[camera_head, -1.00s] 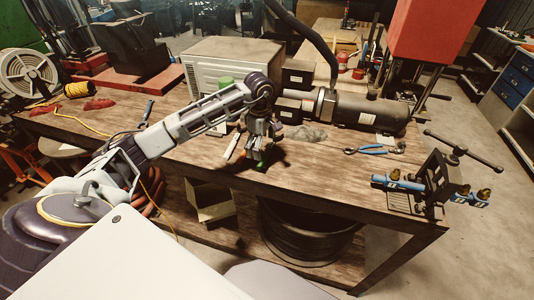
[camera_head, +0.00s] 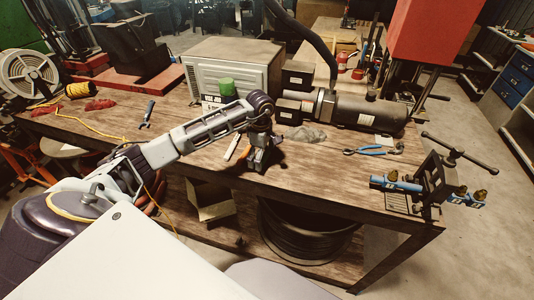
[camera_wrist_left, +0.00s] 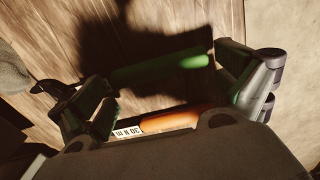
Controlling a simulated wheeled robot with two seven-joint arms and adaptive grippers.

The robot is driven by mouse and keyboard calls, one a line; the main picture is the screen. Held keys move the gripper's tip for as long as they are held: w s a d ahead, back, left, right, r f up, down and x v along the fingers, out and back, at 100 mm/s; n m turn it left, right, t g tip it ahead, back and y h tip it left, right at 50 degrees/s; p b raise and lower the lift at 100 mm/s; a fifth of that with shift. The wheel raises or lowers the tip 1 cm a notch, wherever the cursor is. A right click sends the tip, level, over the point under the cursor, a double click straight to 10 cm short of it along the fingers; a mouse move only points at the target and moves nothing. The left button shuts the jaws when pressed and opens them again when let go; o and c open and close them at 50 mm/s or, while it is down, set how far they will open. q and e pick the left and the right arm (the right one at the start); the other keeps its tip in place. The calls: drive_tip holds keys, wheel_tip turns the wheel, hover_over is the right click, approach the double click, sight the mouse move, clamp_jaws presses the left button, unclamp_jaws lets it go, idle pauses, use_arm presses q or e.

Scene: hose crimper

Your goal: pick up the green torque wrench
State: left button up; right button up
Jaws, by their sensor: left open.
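The green torque wrench (camera_wrist_left: 160,68) lies on the wooden bench, partly in shadow, in the left wrist view. Its green handle points right and a dark head shows at the left. My left gripper (camera_wrist_left: 170,92) is open above it, with one finger toward each end of the handle; no contact is visible. In the head view my left gripper (camera_head: 260,157) points down close over the bench's front edge and hides most of the wrench. My right gripper is not in view.
An orange-handled tool (camera_wrist_left: 170,120) with a white label lies beside the green wrench. Blue pliers (camera_head: 368,150) and a vise (camera_head: 438,178) are to the right.

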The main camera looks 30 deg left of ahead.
use_arm(q)
drive_tip(key=shift+f, duration=0.1)
idle(0.4)
drive_tip(key=c, duration=1.2)
